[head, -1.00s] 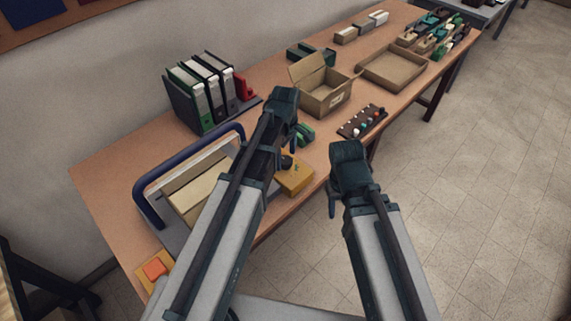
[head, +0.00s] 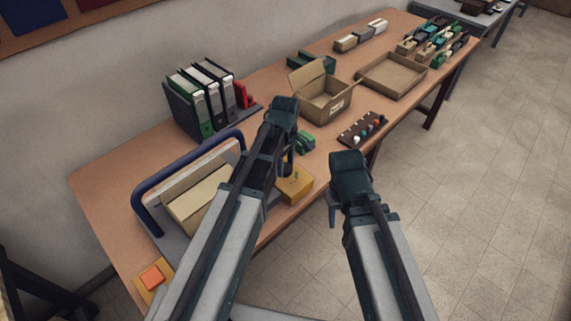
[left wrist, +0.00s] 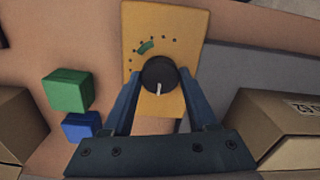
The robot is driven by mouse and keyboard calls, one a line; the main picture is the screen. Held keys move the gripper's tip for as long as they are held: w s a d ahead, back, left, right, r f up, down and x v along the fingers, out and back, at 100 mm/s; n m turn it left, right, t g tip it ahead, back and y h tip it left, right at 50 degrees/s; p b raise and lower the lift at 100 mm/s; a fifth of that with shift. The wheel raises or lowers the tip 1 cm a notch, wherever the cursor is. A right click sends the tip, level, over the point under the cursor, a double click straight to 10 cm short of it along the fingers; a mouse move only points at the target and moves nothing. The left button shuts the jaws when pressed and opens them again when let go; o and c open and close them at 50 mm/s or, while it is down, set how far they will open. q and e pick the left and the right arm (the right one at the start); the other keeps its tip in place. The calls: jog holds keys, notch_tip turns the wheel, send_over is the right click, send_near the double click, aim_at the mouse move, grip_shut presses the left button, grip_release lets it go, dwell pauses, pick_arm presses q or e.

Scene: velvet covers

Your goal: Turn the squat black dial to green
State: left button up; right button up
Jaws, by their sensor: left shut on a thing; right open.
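The squat black dial (left wrist: 159,74) sits on a yellow panel (left wrist: 182,25), which is the yellow box (head: 301,188) near the table's front edge in the head view. In the left wrist view the dial's white pointer points down toward my gripper. The green mark (left wrist: 146,47) is on the opposite side, up and slightly left of the dial, among small dark dots. My left gripper (left wrist: 157,82) is shut on the dial, with one blue finger on each side. In the head view my left gripper (head: 288,167) hides the dial. My right gripper (head: 333,208) is open and empty, beyond the front edge.
A green block (left wrist: 67,90) and a blue block (left wrist: 80,128) lie left of the panel in the wrist view. A paper trimmer with a blue handle (head: 143,208), binders (head: 203,105), a cardboard box (head: 325,105) and a peg strip (head: 362,129) stand around on the table.

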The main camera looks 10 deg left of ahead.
pick_arm(q)
jog(key=shift+m, duration=0.3)
jog(key=m, duration=1.3)
jog(key=shift+m, duration=0.3)
jog(key=m, duration=1.3)
jog(key=shift+m, duration=0.4)
